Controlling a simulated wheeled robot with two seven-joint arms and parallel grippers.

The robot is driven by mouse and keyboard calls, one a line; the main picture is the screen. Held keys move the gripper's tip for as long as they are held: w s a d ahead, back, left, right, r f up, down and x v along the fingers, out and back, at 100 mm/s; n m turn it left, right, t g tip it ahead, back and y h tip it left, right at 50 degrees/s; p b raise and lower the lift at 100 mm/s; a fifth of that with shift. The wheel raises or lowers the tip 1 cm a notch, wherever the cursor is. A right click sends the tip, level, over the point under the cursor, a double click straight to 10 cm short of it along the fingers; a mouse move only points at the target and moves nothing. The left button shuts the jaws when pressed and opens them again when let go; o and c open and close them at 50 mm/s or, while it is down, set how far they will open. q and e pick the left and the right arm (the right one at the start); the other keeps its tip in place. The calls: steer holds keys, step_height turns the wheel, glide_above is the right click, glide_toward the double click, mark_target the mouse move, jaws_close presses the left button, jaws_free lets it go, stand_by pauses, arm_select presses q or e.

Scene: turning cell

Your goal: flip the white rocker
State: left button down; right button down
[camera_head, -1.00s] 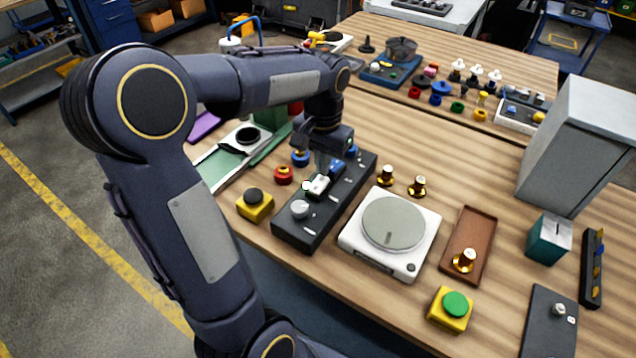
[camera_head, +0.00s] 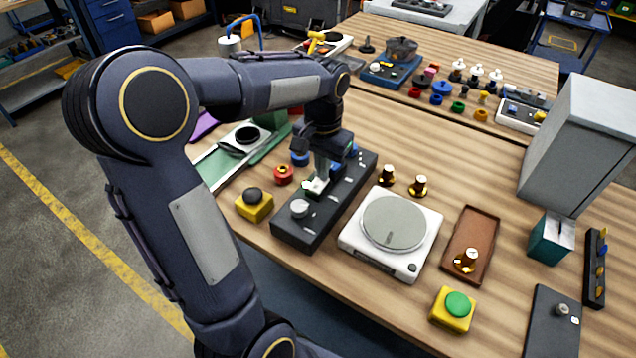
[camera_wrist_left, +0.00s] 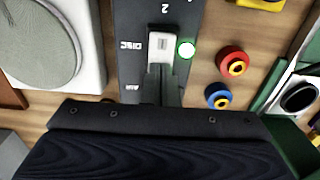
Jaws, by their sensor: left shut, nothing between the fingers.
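The white rocker (camera_head: 319,187) sits on the black control panel (camera_head: 290,232), partly hidden by my gripper in the head view. In the left wrist view the white rocker (camera_wrist_left: 163,38) is beside the label DISC. A round white spot with a green rim (camera_wrist_left: 187,50) is at the panel's edge beside it. My left gripper (camera_head: 320,176) is shut and empty, pointing down at the rocker. In the left wrist view its fingertips (camera_wrist_left: 161,68) reach the rocker's near end; I cannot tell whether they press it. My right gripper is not in view.
A blue rocker (camera_head: 340,167) is partly hidden behind my fingers. A white knob (camera_head: 299,208) is at the panel's front end. A yellow box with a black button (camera_head: 254,204) stands left, red and blue round parts behind it. A white turntable (camera_head: 393,222) stands close on the right.

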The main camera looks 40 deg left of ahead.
arm_select(q)
steer(key=shift+f, duration=0.3)
step_height(320, 180, up, 7)
steer(key=p, duration=0.6)
steer(key=shift+r, duration=0.15)
stand_by(0.5)
steer(key=s+d+t+h, duration=0.3)
steer(key=s+d+t, duration=0.2)
steer(key=s+d, duration=0.8)
steer(key=s, duration=0.3)
steer(key=shift+s+t+h, duration=0.15)
steer(key=shift+t+h, duration=0.15)
steer(key=shift+h, duration=0.1)
steer(key=shift+r, duration=0.1)
